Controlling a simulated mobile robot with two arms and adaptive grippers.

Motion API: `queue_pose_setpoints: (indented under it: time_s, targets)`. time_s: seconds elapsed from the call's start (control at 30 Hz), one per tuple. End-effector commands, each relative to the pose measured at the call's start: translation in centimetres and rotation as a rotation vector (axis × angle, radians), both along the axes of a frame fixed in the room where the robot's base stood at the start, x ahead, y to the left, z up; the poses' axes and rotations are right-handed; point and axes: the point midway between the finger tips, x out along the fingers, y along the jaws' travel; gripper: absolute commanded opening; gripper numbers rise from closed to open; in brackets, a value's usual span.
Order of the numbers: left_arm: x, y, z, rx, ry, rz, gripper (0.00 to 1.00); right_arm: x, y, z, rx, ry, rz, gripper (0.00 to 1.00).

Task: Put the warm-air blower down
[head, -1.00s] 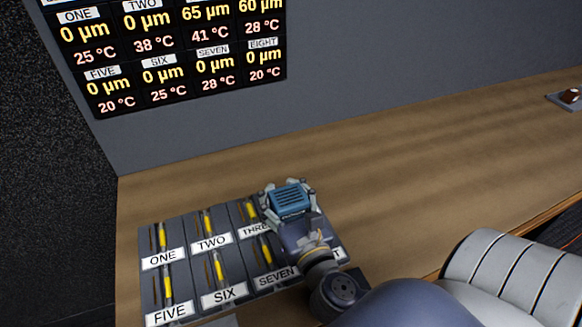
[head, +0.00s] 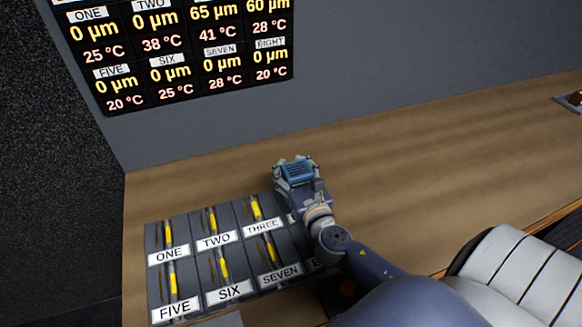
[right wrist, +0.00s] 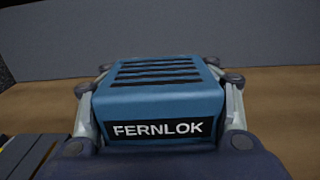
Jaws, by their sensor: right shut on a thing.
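The warm-air blower is a blue box with dark slots on top (head: 298,172). In the right wrist view the blower (right wrist: 160,98) shows a black label reading FERNLOK. My right gripper (head: 296,168) is shut on it, with a finger at each side (right wrist: 160,100). In the head view it is over the far right end of the numbered tray block, near the bare desk behind. Whether the blower's underside touches the desk is hidden. My left gripper is not in view.
The wooden desk (head: 420,160) is clear behind and right. A display (head: 190,50) hangs on the grey wall. A small tray (head: 570,102) sits far right.

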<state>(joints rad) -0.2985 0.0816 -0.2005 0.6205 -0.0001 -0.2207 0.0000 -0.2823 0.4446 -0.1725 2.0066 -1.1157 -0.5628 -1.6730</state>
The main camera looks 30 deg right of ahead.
Motion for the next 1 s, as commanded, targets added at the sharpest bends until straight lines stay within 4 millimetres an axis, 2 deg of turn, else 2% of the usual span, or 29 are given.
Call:
queue_pose_setpoints:
  time_s: [0.3,0.33,0.43,0.47,0.8,0.93,1.0]
  targets:
    - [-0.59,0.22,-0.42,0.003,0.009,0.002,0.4,0.01,0.01,-0.34,-0.001,-0.003,0.0,0.07]
    - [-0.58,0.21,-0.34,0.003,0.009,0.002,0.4,-0.01,0.0,-0.38,0.0,-0.001,0.0,0.54]
    - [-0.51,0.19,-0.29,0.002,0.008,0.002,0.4,-0.02,0.01,-0.34,0.0,0.0,0.0,0.76]
    - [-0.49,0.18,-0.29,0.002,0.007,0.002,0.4,-0.02,0.01,-0.34,0.0,0.0,0.0,0.8]
    - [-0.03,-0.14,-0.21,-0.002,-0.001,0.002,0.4,-0.02,0.01,-0.29,0.0,0.0,0.0,0.8]
    - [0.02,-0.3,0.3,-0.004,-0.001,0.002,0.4,-0.06,0.02,0.38,0.0,0.0,0.0,0.8]
    - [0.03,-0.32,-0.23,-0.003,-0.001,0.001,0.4,-0.94,0.24,-0.16,0.0,0.002,0.0,0.8]
